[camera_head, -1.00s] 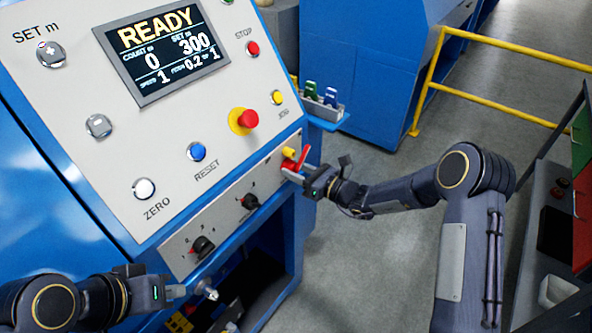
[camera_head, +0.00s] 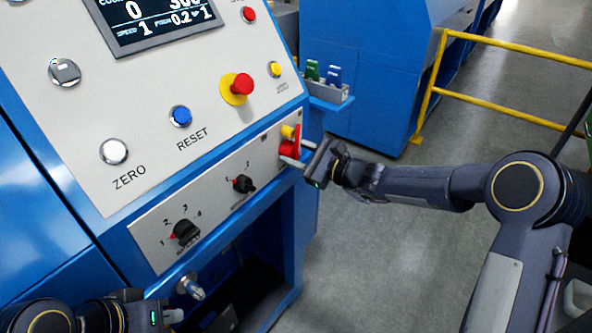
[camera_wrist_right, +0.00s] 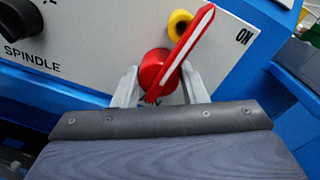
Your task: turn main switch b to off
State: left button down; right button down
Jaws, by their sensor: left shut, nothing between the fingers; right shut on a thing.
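The main switch is a red rotary switch (camera_head: 287,151) at the right end of the lower panel, with a red handle. In the right wrist view the red handle (camera_wrist_right: 186,47) has a white stripe and slants from lower left to upper right, towards the "ON" lettering. My right gripper (camera_head: 301,157) is shut on the red switch, with its grey fingers on either side of the lower part in the right wrist view (camera_wrist_right: 159,86). Lettering below the switch is hidden by the gripper. My left gripper (camera_head: 174,316) is shut and empty at the lower left, away from the switch.
A yellow part (camera_head: 288,132) sits just above the switch. Black rotary knobs (camera_head: 186,232) (camera_head: 243,184) are on the same panel. A red stop button (camera_head: 237,87) is above. A small tray (camera_head: 330,94) with green and blue items juts out at right. Floor beyond is clear.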

jog(key=n+b, duration=0.4)
jog(key=b, duration=0.3)
jog(key=n+b, duration=0.4)
jog(key=b, duration=0.3)
jog(key=shift+f+h, duration=0.2)
jog(key=shift+h, duration=0.1)
jog(key=shift+r+n+b, duration=0.2)
jog(key=shift+n+b, duration=0.8)
jog(key=shift+b, duration=0.05)
jog(key=c, duration=0.9)
grip_release()
jog(key=shift+r, duration=0.1)
jog(key=shift+r, duration=0.1)
